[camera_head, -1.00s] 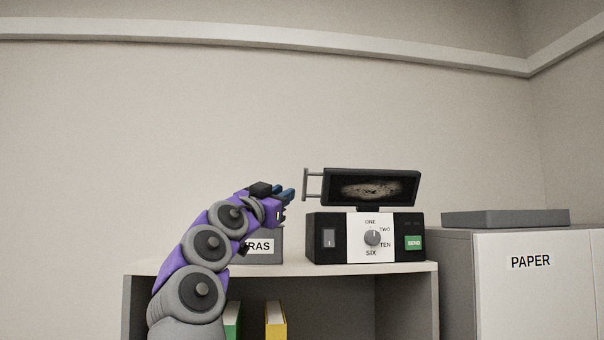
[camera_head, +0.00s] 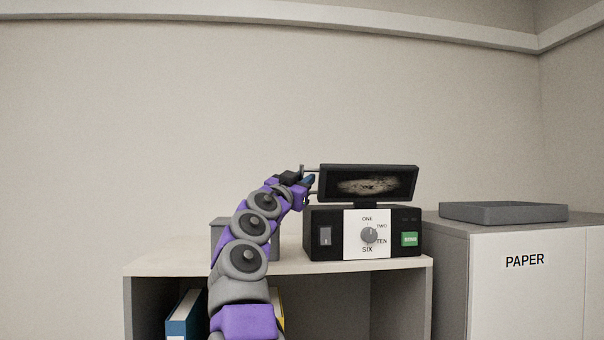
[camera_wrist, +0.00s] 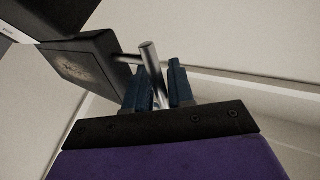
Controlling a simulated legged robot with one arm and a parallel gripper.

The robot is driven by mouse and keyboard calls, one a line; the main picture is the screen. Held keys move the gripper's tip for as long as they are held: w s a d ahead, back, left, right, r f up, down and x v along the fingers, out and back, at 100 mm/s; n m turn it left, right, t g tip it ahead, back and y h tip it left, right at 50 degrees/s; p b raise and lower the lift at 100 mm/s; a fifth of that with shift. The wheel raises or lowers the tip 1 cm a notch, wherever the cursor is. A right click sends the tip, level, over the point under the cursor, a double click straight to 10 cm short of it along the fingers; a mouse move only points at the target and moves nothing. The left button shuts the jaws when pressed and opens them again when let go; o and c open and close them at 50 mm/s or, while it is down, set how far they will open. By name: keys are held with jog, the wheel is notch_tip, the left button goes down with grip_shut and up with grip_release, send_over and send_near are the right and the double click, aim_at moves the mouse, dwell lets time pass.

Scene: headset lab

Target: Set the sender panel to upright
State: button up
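The sender panel (camera_head: 367,183) is a dark screen with a pale smudged picture, mounted above the black sender box (camera_head: 325,219). It looks tilted rather than upright; the exact angle is hard to tell. A grey bar handle (camera_head: 302,169) stands off its left side. My gripper (camera_head: 308,183) is at this handle, partly covering it. In the wrist view, the handle bar (camera_wrist: 151,60) runs between my gripper's two blue fingers (camera_wrist: 158,85), which are apart with a visible gap on the bar's right. The panel (camera_wrist: 88,65) shows at upper left there.
The sender box has a dial (camera_head: 369,235), a rocker switch (camera_head: 325,236) and a green SEND button (camera_head: 410,239). It stands on a shelf unit (camera_head: 160,264). A grey box (camera_head: 219,236) is partly behind my arm. A PAPER cabinet (camera_head: 560,275) with a grey tray (camera_head: 503,212) stands right.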

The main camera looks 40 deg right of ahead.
jog(key=shift+w+d+f, duration=0.1)
jog(key=shift+d, duration=0.4)
jog(key=shift+a, duration=0.2)
grip_shut()
